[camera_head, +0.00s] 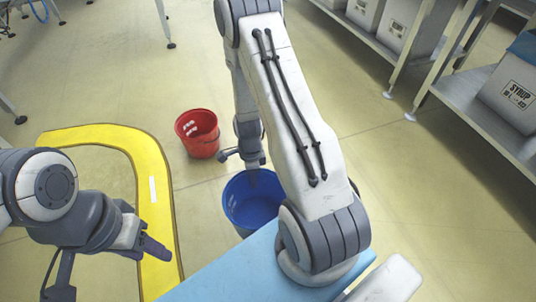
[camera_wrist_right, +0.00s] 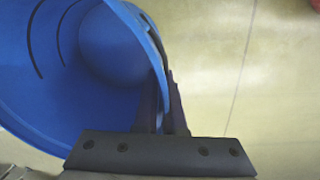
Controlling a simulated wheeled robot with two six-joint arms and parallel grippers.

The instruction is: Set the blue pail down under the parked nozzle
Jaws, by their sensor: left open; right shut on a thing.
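The blue pail (camera_head: 236,212) is below and just behind my right arm in the head view, its inside facing up to the camera. My right gripper (camera_head: 252,176) is at its far rim. In the right wrist view the pail (camera_wrist_right: 95,60) fills the left half, and the right gripper (camera_wrist_right: 166,108) is shut on its rim, one finger inside the wall and one outside. My left gripper (camera_head: 160,250) is open and empty at the lower left, over the yellow floor band. No nozzle shows in either view. I cannot tell whether the pail touches the floor.
A red pail (camera_head: 197,140) with small pale pieces inside stands beyond the blue one. A yellow curved band (camera_head: 152,165) marks the floor at left. Metal shelves (camera_head: 475,105) with boxes (camera_head: 512,95) line the right. Open floor (camera_head: 425,190) lies between.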

